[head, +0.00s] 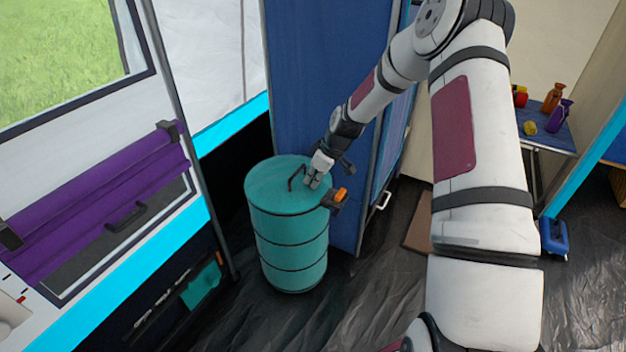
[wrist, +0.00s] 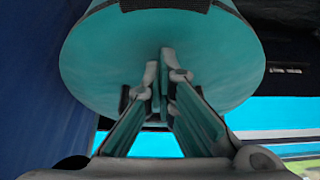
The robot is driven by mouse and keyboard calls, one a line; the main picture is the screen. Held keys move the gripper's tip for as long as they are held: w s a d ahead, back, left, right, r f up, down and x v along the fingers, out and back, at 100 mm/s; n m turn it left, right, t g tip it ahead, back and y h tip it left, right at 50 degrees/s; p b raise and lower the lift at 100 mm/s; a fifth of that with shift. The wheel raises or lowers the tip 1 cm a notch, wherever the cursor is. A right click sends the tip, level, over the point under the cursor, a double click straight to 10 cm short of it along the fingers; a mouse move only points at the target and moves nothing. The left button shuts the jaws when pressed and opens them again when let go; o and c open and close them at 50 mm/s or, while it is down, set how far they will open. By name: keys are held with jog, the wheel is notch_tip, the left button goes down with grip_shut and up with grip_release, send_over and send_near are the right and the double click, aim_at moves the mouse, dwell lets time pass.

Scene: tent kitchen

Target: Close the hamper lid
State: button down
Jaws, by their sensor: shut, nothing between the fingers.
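The hamper is a teal, ribbed round drum (head: 290,247) standing upright on the floor. Its round teal lid (head: 268,182) lies level across the top in the head view, with no clear gap at the rim. A dark handle (head: 293,177) stands on the lid. My gripper (head: 312,183) is shut and empty, pointing down at the lid beside the handle. It looks very close to the lid; I cannot tell whether it touches. In the wrist view, the lid (wrist: 95,65) fills the middle behind my shut fingers (wrist: 160,55).
An orange and black piece (head: 340,196) sits at the hamper's right rim. A blue partition (head: 325,80) stands close behind the hamper. A purple rolled cover (head: 95,205) hangs on the left wall. A small table (head: 545,140) with bottles is at the right. Dark floor is clear in front.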

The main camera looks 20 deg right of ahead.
jog(key=v, duration=1.2)
jog(key=s+a+r+m+g+h, duration=0.1)
jog(key=s+a+r, duration=0.4)
jog(key=s+r, duration=0.4)
jog(key=s+a+r+m+g+h, duration=0.2)
jog(key=s+a+r, duration=0.35)
jog(key=s, duration=0.45)
jog(key=s+a+r+m, duration=0.2)
jog(key=s, duration=1.1)
jog(key=s+a+r+m, duration=0.2)
jog(key=s+m, duration=0.1)
jog(key=s, duration=1)
notch_tip(320, 180, up, 33)
jog(key=t+p, duration=0.3)
jog(key=p, duration=2.8)
jog(key=shift+w+d+n, duration=0.25)
jog(key=shift+d+n, duration=0.05)
jog(key=shift+n, duration=0.1)
jog(key=shift+f, duration=0.1)
